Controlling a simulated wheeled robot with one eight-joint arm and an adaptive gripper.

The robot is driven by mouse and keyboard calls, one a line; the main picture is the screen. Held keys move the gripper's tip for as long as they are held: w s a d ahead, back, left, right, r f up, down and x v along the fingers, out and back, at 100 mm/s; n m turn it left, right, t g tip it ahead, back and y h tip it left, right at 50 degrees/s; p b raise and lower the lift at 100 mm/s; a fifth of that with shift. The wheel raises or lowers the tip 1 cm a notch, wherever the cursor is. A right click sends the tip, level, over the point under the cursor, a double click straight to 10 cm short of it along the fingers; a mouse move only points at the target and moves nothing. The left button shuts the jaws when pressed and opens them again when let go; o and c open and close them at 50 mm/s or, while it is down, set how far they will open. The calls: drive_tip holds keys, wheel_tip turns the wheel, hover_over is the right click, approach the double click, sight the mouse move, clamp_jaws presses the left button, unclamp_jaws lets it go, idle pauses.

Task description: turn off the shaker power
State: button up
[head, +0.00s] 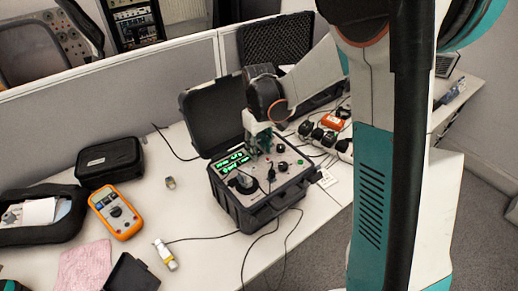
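The shaker unit (245,212) is a black case on the white table, with its lid (205,108) open at the back. Its grey panel carries lit green displays (228,163), a large round part (243,184) at the left, and small knobs and connectors at the right. I cannot make out which control is the power switch.
An orange multimeter (117,212), a black pouch (110,162) and a pink cloth (85,267) lie left of the case. Power sockets (325,138) stand at right. A grey partition (130,85) runs behind.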

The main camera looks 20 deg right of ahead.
drive_tip(key=shift+c, duration=0.3)
clamp_jaws()
drive_tip(key=shift+w+a+r+g+h, duration=0.1)
drive_tip(key=shift+w+g+h, duration=0.15)
drive_tip(key=shift+g, duration=0.45)
drive_tip(key=shift+w+a+r+g+h, duration=0.15)
drive_tip(key=shift+g+h, duration=0.1)
drive_tip(key=shift+g, duration=0.45)
drive_tip(key=shift+d+f, duration=0.1)
drive_tip(key=shift+o, duration=0.3)
unclamp_jaws()
